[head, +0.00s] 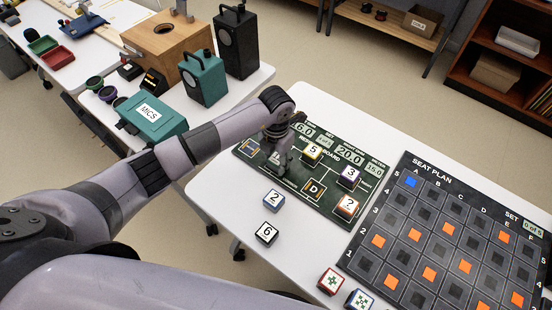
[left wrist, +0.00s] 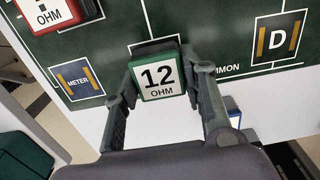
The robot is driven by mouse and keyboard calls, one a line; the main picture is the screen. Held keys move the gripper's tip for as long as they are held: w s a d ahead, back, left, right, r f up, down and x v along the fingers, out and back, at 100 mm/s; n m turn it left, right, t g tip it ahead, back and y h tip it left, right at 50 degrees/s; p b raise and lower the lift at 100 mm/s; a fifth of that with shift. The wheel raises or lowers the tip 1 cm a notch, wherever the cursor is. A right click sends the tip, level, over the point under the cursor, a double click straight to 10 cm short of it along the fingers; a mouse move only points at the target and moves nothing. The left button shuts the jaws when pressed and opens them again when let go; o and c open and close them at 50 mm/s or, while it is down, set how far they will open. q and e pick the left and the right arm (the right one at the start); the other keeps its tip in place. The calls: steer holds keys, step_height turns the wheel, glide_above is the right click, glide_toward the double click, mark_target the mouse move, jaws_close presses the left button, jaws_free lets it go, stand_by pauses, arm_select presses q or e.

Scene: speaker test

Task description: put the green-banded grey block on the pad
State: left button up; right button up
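The green-banded block (left wrist: 160,77), with a pale top marked 12 OHM, is between the two fingers of my left gripper (left wrist: 164,80) in the left wrist view. The fingertips appear to press on its two sides. In the head view, my left gripper (head: 277,155) is over the left part of the green board (head: 325,207), largely covering the block. A pad marked METER (left wrist: 77,80) and a pad marked D (left wrist: 278,40) lie to either side; the D pad (head: 314,188) also shows in the head view. I cannot tell whether the block touches the board. My right gripper is out of view.
On the board stand blocks marked 5 (head: 312,152), 3 (head: 348,178) and ? (head: 347,207). Blocks marked 2 (head: 273,200) and 6 (head: 267,233) stand on the white table in front. A dark seat plan (head: 415,172) lies at right. A red-edged block (left wrist: 45,14) is near the gripper.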

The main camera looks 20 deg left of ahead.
mark_target(276, 160)
arm_select(q)
steer(key=o, duration=0.4)
steer(key=shift+c, duration=0.2)
steer(key=shift+r, duration=0.2)
step_height(276, 160, up, 12)
steer(key=b, duration=0.1)
steer(key=shift+s+f, duration=0.1)
stand_by(0.5)
